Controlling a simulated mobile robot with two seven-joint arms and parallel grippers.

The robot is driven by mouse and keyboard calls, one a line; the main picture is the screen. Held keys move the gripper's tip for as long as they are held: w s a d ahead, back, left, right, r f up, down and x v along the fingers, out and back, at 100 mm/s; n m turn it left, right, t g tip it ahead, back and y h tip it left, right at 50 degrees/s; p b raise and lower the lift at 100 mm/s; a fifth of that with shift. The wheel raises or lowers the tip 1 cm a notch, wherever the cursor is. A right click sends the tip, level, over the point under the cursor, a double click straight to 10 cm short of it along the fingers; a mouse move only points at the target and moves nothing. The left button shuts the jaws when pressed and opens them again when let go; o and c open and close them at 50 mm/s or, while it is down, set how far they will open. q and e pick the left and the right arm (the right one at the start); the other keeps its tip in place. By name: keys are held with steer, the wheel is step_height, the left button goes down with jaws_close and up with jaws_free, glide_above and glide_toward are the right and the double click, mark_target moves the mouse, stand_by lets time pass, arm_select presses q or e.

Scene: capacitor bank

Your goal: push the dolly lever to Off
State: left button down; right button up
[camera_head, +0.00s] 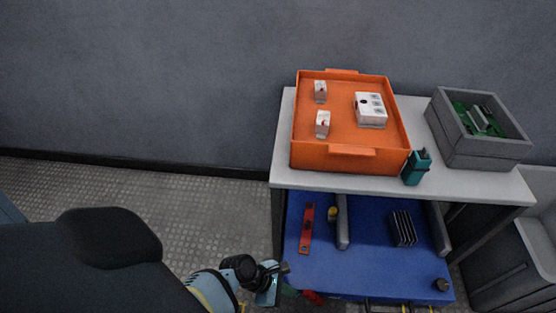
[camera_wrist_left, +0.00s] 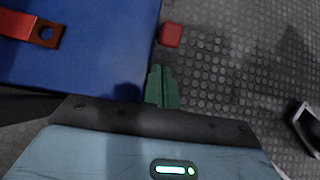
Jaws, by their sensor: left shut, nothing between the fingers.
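The dolly has a blue deck (camera_head: 370,265) under the table, which also fills the upper left of the left wrist view (camera_wrist_left: 95,60). A small red piece (camera_head: 313,297) sits at the deck's near edge; I take it for the dolly lever. In the left wrist view the red piece (camera_wrist_left: 170,35) lies just beyond the fingertips, slightly right, with a gap in the picture. Its lower part and any Off marking are not visible. My left gripper (camera_head: 289,291) is shut and empty, its green fingers (camera_wrist_left: 160,70) together beside the deck edge. My right gripper is not in view.
On the deck lie a red bar (camera_head: 306,228), a grey cylinder (camera_head: 342,222) and a black finned block (camera_head: 403,228). The table (camera_head: 283,165) above bears an orange tray (camera_head: 345,158), a teal device (camera_head: 416,168) and a grey crate (camera_head: 485,155).

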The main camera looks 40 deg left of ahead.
arm_select(q)
steer(key=shift+w+d+r, duration=0.4)
steer(key=shift+d+r, duration=0.05)
steer(key=shift+d, duration=0.15)
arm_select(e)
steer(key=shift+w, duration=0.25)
arm_select(q)
steer(key=shift+w+d+r+y+p, duration=0.15)
steer(key=shift+r+y+p, duration=0.15)
steer(key=shift+p, duration=0.35)
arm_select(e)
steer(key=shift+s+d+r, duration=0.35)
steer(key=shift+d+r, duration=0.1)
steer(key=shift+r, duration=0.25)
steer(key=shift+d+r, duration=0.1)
